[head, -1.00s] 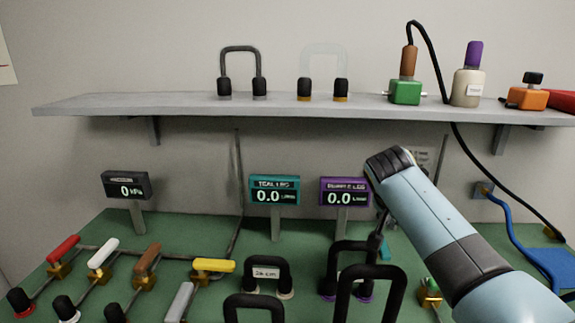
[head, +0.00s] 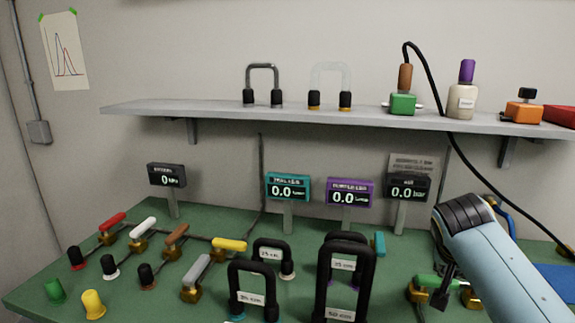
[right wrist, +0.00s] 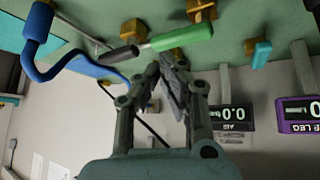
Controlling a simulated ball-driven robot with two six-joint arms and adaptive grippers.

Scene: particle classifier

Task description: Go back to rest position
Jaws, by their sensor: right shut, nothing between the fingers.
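My right arm comes in from the lower right of the head view. My right gripper (head: 440,298) points down beside a green-handled valve (head: 432,282) at the bench's right side. In the right wrist view its fingers (right wrist: 168,72) are together with nothing between them. The green handle (right wrist: 182,38) shows near the fingertips there, and I cannot tell whether they touch it. My left gripper is in neither view.
The green bench (head: 130,290) holds several coloured valves and caps at left and black U-shaped loops (head: 345,262) in the middle. Displays (head: 350,192) stand behind them. A shelf (head: 210,110) above holds bottles and loops. A blue hose (right wrist: 38,50) lies near the gripper.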

